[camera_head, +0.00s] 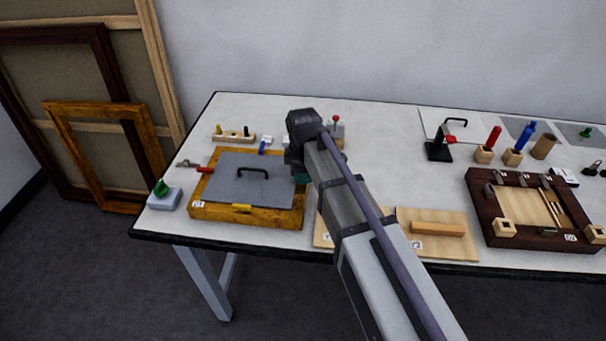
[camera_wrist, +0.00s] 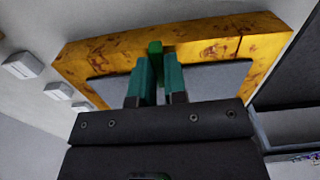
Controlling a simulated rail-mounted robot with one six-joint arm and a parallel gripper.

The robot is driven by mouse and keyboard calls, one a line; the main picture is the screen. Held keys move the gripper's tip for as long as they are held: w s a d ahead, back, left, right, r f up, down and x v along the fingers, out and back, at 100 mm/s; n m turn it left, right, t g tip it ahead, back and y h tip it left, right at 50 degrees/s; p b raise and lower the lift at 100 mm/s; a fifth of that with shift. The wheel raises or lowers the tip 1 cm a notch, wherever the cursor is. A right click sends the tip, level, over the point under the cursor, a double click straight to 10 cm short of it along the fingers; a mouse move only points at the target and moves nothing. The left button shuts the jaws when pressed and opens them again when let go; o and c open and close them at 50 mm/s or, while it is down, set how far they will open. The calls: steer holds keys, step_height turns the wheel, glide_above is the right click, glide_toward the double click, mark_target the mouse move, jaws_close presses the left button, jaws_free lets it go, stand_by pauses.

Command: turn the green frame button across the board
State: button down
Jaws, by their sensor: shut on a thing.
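The gilt wooden frame (camera_head: 270,217) lies on the table at the left, with a grey board (camera_head: 235,185) in it. The frame (camera_wrist: 215,45) and an edge of the board (camera_wrist: 215,78) also show in the wrist view. The green frame button (camera_wrist: 155,48) is on the frame's edge, between the tips of my teal fingers. My gripper (camera_wrist: 159,68) is shut on it. In the head view my gripper (camera_head: 300,178) is at the frame's right side, and my arm hides the button. How far the button lies across the board cannot be told.
A black handle (camera_head: 252,170) stands up from the board. A yellow button (camera_head: 241,208) is at its front edge. Pliers (camera_head: 195,167) lie behind left, and a green-knobbed block (camera_head: 163,196) stands left. A dark frame (camera_head: 485,220) is at the right.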

steer(key=c, duration=1.2)
jaws_free()
steer(key=shift+o, duration=0.2)
step_height(320, 180, up, 11)
steer(key=p, duration=1.1)
steer(key=shift+f, duration=0.15)
